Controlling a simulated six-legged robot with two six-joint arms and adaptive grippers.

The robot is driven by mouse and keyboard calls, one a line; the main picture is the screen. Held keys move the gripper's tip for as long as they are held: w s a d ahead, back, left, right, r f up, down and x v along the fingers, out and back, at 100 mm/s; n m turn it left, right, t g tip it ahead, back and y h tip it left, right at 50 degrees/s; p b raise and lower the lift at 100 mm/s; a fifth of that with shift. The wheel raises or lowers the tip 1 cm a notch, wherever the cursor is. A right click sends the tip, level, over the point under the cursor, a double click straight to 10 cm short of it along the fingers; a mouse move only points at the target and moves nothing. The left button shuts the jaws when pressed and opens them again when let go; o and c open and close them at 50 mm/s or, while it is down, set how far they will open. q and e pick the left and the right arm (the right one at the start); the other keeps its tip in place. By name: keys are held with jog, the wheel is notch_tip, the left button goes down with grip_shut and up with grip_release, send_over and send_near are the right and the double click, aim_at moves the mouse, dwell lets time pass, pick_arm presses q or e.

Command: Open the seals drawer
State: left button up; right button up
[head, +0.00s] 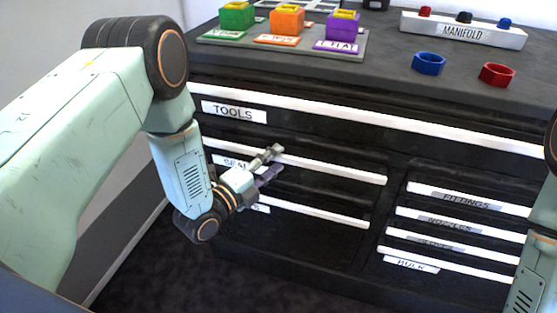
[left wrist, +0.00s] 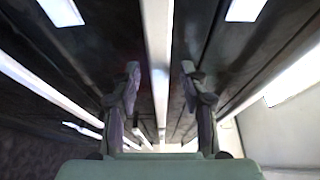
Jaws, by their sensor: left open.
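The seals drawer (head: 325,188) is in the left column of the dark cabinet, under the tools drawer. Its white label (head: 228,161) is partly covered by my left gripper. Its long white handle strip (head: 340,171) runs along the top of its front, which looks closed. My left gripper (head: 272,163) is open at this strip, near the label. In the left wrist view, a white strip (left wrist: 158,45) runs lengthwise between the two spread fingers (left wrist: 160,85). Contact with the strip cannot be told. My right gripper is out of view.
The wide tools drawer (head: 310,125) is above, another white-handled drawer (head: 320,212) below. Several labelled drawers, including fittings (head: 468,201), are at right. The worktop holds coloured blocks (head: 287,20), a manifold (head: 463,31), a blue ring (head: 429,64) and a red ring (head: 496,75).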

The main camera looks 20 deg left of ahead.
pick_arm(q)
jog(key=shift+x, duration=1.15)
grip_shut()
